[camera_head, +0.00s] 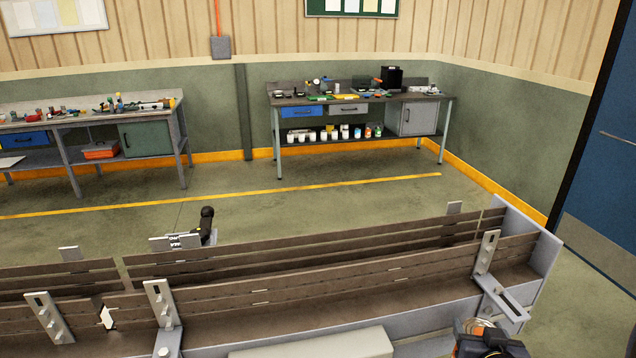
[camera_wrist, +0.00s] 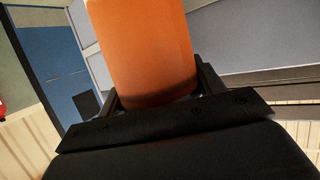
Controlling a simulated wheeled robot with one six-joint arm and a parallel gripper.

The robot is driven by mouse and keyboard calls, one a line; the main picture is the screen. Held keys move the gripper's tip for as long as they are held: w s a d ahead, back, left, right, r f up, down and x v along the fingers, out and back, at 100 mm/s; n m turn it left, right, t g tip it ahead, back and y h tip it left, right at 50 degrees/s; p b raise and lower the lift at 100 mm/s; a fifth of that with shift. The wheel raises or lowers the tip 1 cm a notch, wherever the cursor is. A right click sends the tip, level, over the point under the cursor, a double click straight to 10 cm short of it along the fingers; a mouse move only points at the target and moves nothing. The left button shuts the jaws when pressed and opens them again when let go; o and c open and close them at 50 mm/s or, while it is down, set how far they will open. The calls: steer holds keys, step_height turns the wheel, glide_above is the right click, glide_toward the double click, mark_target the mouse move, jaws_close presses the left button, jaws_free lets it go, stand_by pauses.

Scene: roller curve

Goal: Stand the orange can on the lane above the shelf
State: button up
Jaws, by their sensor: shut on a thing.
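The orange can (camera_wrist: 142,45) fills the upper middle of the wrist view. My gripper (camera_wrist: 160,88) is shut on it, with one dark finger on each side; the can's far end is cut off by the frame edge. In the head view, a dark part of my arm shows at the bottom right with a small orange patch above it; I cannot tell whether that is the can. A long structure with dark slatted lanes (camera_head: 350,268) and metal brackets crosses the head view's foreground. I cannot tell which level is the lane above the shelf.
A metal end plate (camera_head: 535,240) closes the structure's right end. Upright brackets (camera_head: 487,252) stand along its front. A small black post (camera_head: 207,222) rises behind it at left. Two workbenches with tools stand by the far wall. A blue door (camera_head: 605,150) is at right. The floor between is clear.

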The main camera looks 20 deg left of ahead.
steer(key=s+a+r+n+g+y, duration=0.1)
steer(key=a+r, duration=0.4)
steer(key=r, duration=1)
steer(key=s+a+r+n+g+y, duration=0.1)
steer(key=a+r+n+y, duration=0.3)
steer(key=r, duration=1.1)
steer(key=shift+s+a+r+y, duration=0.25)
steer(key=shift+a+y, duration=0.05)
steer(key=shift+a, duration=0.15)
